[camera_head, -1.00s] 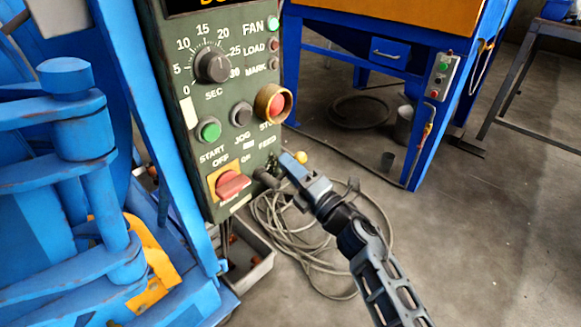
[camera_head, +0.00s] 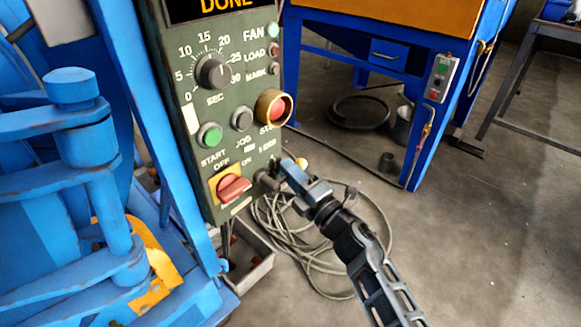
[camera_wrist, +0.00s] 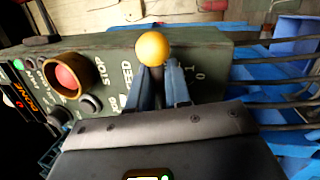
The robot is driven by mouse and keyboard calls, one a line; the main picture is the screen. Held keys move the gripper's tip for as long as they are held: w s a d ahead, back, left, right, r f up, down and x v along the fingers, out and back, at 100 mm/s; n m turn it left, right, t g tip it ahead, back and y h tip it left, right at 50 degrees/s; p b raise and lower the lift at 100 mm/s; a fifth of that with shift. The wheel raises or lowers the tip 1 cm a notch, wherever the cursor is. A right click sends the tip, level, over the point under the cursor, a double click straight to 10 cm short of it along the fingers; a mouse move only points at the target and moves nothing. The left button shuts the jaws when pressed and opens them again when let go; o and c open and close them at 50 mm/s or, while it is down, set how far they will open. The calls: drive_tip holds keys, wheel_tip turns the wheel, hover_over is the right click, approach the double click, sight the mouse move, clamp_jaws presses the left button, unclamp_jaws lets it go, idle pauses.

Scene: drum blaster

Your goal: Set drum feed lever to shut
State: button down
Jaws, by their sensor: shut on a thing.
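The feed lever ends in a yellow ball knob (camera_wrist: 152,48), seen in the wrist view in front of the green control panel (camera_wrist: 206,50). The knob shows as a small yellow dot in the head view (camera_head: 301,164), at the panel's lower right edge. My gripper (camera_wrist: 162,82) is shut on the lever's stem just below the knob, with a blue finger on each side. The stem is mostly hidden by the fingers. A 0 and a 1 are marked on the panel to the right of the lever in the wrist view.
The panel (camera_head: 240,60) also carries a time dial (camera_head: 213,70), a green start button (camera_head: 209,134), a collared red stop button (camera_head: 274,107) and a red switch (camera_head: 233,187). Coiled cables (camera_head: 300,245) lie on the floor below. A blue-framed machine (camera_head: 418,145) stands behind, right.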

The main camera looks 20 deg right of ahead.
drive_tip(key=shift+s+a+f+m+g+h+p, duration=0.1)
drive_tip(key=shift+a+f+m+g+h+p, duration=0.35)
drive_tip(key=shift+m+p, duration=1.15)
drive_tip(key=shift+s+f+m+g+h+p, duration=0.15)
drive_tip(key=shift+f+m+h+p, duration=0.25)
drive_tip(key=shift+f+m+p, duration=1.25)
drive_tip(key=shift+s+a+f+m+g+h+p, duration=0.15)
drive_tip(key=shift+m+h+p, duration=0.35)
drive_tip(key=shift+m, duration=2.05)
drive_tip(key=shift+a, duration=0.1)
drive_tip(key=c, duration=1.2)
unclamp_jaws()
drive_tip(key=s+d+p, duration=0.1)
drive_tip(key=s+p, duration=0.1)
drive_tip(key=s, duration=0.5)
drive_tip(key=shift+s, duration=0.3)
drive_tip(key=shift+f, duration=0.1)
